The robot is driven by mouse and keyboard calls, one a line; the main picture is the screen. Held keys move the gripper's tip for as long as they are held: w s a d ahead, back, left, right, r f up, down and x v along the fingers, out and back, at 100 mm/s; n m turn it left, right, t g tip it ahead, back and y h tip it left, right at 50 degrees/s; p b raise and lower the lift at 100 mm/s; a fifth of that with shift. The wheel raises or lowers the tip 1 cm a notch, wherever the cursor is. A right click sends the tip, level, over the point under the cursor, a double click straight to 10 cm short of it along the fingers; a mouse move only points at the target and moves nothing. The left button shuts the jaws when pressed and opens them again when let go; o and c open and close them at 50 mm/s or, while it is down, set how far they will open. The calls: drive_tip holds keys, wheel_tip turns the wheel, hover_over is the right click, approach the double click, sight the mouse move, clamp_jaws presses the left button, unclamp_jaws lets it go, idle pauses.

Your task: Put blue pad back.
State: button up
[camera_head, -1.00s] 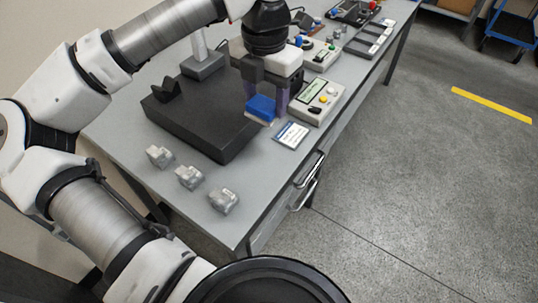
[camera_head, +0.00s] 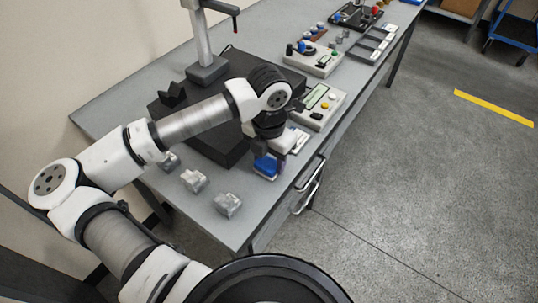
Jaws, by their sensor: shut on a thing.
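The blue pad (camera_head: 265,167) is held between the fingers of my gripper (camera_head: 268,159), low over the near right part of the grey table (camera_head: 225,180). I cannot tell whether the pad touches the table top. My gripper points down and is shut on the pad. A white label card (camera_head: 300,139) with a dark print lies just behind the gripper, partly hidden by it. The black plate (camera_head: 222,147) lies to the left, partly covered by my arm.
Several grey metal blocks, one of them at the front (camera_head: 228,204), stand left of the gripper. A control box with a display (camera_head: 319,106) stands behind the card. A post stand (camera_head: 206,68) rises at the back left. Drawer handles (camera_head: 308,186) stick out at the table's right edge.

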sight(269, 161)
drive_tip(key=shift+f+b, duration=0.15)
drive_tip(key=shift+b, duration=0.2)
drive_tip(key=o, duration=0.9)
drive_tip(key=shift+r+p, duration=0.3)
drive_tip(key=shift+p, duration=0.1)
wheel_tip(269, 161, up, 12)
drive_tip(key=shift+f+b, duration=0.1)
drive_tip(key=shift+b, duration=0.85)
